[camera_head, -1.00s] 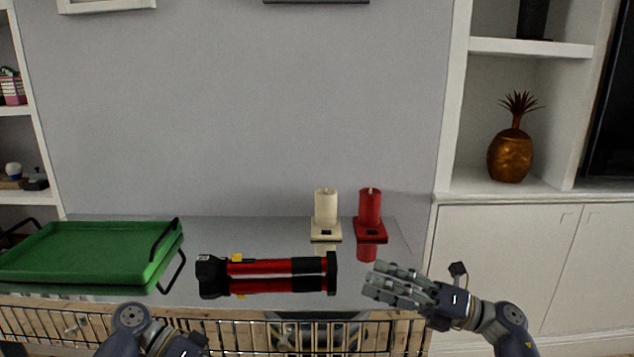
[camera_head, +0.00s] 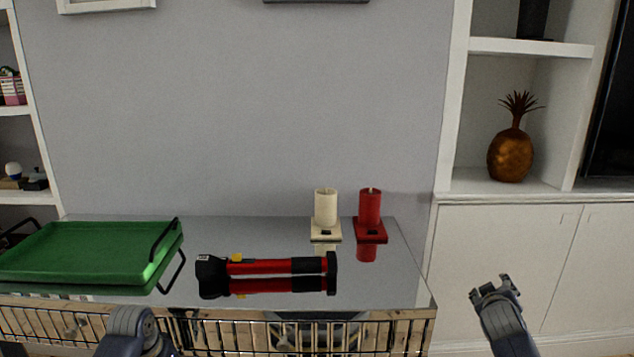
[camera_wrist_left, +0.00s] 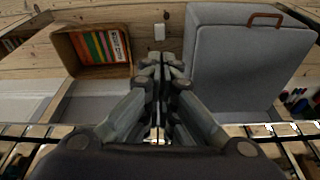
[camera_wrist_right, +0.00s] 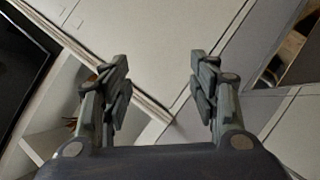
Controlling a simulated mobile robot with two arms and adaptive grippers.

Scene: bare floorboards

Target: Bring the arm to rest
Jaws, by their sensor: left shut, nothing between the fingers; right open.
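My right gripper (camera_head: 490,287) is open and empty, to the right of the table's right edge and in front of the white cabinet. It also shows open in the right wrist view (camera_wrist_right: 160,75), with a wide gap between its fingers. My left arm (camera_head: 135,325) shows only partly at the bottom left of the head view, in front of the table. In the left wrist view my left gripper (camera_wrist_left: 160,72) is shut with nothing between its fingers.
The reflective table (camera_head: 210,232) holds a green tray (camera_head: 90,250), a red and black flashlight (camera_head: 270,275), a cream candle (camera_head: 326,208) and a red candle (camera_head: 369,208). A wire rack (camera_head: 290,335) runs below the front edge. A grey box (camera_wrist_left: 235,65) shows in the left wrist view.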

